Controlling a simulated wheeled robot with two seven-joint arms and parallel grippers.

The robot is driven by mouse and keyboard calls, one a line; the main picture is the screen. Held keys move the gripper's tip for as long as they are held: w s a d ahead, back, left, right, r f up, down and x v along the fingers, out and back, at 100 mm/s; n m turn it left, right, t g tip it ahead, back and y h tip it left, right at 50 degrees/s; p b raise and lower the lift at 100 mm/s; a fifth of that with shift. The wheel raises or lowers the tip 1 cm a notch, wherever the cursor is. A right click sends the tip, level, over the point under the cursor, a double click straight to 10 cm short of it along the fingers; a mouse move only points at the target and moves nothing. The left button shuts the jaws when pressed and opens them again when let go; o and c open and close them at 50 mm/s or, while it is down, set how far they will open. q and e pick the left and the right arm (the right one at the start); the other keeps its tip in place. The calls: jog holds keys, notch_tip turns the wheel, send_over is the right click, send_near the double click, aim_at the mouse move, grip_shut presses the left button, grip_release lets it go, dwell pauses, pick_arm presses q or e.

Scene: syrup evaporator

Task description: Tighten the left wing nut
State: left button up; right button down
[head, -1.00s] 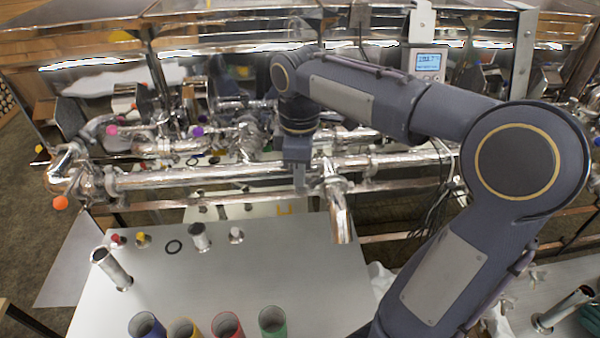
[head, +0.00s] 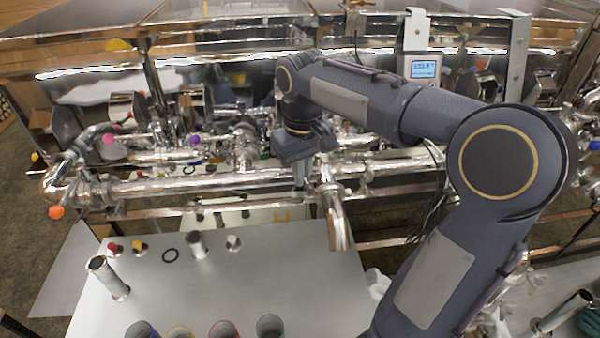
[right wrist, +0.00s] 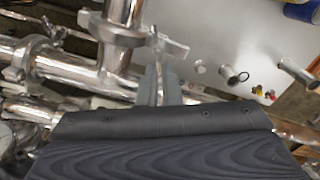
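My right gripper (head: 300,184) points down at the near side of the horizontal steel pipe (head: 215,179), left of the downturned spout (head: 338,222). In the right wrist view, a pale wing nut (right wrist: 172,46) sits beside the clamp (right wrist: 108,32) around a branch pipe. The grey fingers of my right gripper (right wrist: 160,84) reach up to this wing nut and overlap it in the picture. The fingers show nearly edge-on, so I cannot tell their gap or whether they touch it. Another clamp (right wrist: 20,60) shows farther left. My left gripper is not in view.
Pipework crowds the area around the gripper. A small display (head: 424,67) hangs behind my arm.

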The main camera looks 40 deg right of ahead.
jog(key=shift+s+d+m, duration=0.1)
jog(key=shift+d+m, duration=0.1)
jog(key=shift+m, duration=0.75)
jog(key=shift+d+m, duration=0.2)
jog(key=shift+m, duration=0.75)
jog(key=c, duration=1.6)
grip_release()
notch_tip(320, 180, up, 8)
jog(key=shift+f, duration=0.1)
